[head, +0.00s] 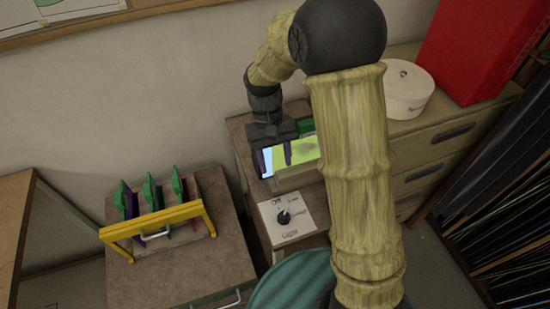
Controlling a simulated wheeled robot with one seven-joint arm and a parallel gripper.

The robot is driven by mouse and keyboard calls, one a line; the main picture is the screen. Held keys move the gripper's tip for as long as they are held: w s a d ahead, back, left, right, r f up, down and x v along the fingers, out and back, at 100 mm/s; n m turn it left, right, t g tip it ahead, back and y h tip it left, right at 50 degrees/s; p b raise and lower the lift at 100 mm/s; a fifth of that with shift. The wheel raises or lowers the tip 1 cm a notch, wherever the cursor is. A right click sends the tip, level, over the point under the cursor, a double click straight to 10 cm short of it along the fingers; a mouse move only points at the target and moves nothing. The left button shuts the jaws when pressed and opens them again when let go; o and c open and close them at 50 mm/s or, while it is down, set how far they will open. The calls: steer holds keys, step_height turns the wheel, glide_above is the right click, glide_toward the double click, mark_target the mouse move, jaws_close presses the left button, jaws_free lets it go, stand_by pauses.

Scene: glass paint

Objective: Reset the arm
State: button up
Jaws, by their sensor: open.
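My arm reaches from the lower right up and over to the back cabinet. My gripper (272,158) points down at the left end of a lit panel (304,150) that glows yellow-green and pale blue. The jaws are open, with dark fingers. A green block (306,127) sits at the panel's far edge, close to the gripper. My arm hides the panel's right side. I cannot tell whether the fingers touch the panel or its frame.
A yellow rack (158,219) holding several green-handled pieces stands on the left cabinet (217,270). A light switch box (287,217) sits in front of the panel. A white round box (408,92) and a red box (480,45) stand at the back right. A green round seat (292,282) is at bottom centre.

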stand_by(0.4)
steer(key=s+d+r+m+t, duration=0.1)
steer(key=s+d+t, duration=0.2)
steer(key=d, duration=0.2)
steer(key=s+d+r+m+t+y, duration=0.1)
steer(key=s+d+m+t, duration=0.1)
steer(key=d, duration=0.4)
steer(key=shift+s+d+r+t, duration=0.35)
steer(key=shift+s+t, duration=0.55)
steer(key=shift+s, duration=0.2)
steer(key=shift+c, duration=1.4)
